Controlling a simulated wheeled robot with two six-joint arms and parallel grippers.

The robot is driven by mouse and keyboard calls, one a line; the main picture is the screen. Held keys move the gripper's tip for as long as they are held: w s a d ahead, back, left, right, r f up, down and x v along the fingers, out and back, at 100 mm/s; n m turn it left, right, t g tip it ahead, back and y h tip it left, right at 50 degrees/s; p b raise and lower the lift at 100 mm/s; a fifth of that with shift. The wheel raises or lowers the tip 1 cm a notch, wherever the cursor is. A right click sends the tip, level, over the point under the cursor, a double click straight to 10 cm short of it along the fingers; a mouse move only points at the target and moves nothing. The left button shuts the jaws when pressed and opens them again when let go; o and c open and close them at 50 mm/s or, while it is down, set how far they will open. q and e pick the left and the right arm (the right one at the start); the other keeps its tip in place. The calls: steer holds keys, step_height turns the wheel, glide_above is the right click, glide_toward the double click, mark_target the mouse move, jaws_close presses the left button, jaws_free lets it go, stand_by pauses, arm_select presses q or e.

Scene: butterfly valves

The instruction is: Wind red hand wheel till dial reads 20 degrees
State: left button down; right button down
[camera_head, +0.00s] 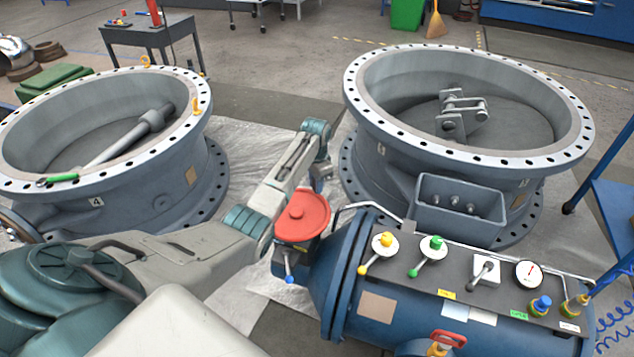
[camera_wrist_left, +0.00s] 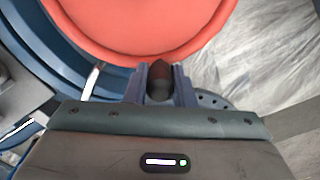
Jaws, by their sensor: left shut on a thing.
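The red hand wheel (camera_head: 302,216) sits at the left end of the blue actuator body, near the middle of the head view. It fills the top of the left wrist view (camera_wrist_left: 140,25).
The actuator panel (camera_head: 455,270) carries yellow, green and grey levers close right of the wheel. Two large grey flanged valve bodies (camera_head: 470,155) (camera_head: 60,170) stand behind and at left. A blue trolley (camera_head: 615,195) is at the right edge. Pale sheeting (camera_head: 245,150) covers floor between the valves.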

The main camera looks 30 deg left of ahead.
arm_select(q)
steer(key=c, duration=1.2)
jaws_free()
steer(key=shift+c, duration=0.2)
steer(key=shift+r, duration=0.1)
arm_select(e)
steer(key=shift+w, duration=0.1)
arm_select(q)
steer(key=shift+r, duration=0.3)
step_height(320, 180, up, 9)
steer(key=shift+f, duration=0.1)
steer(key=shift+r, duration=0.65)
arm_select(e)
steer(key=shift+s+f, duration=0.3)
steer(key=shift+f, duration=0.5)
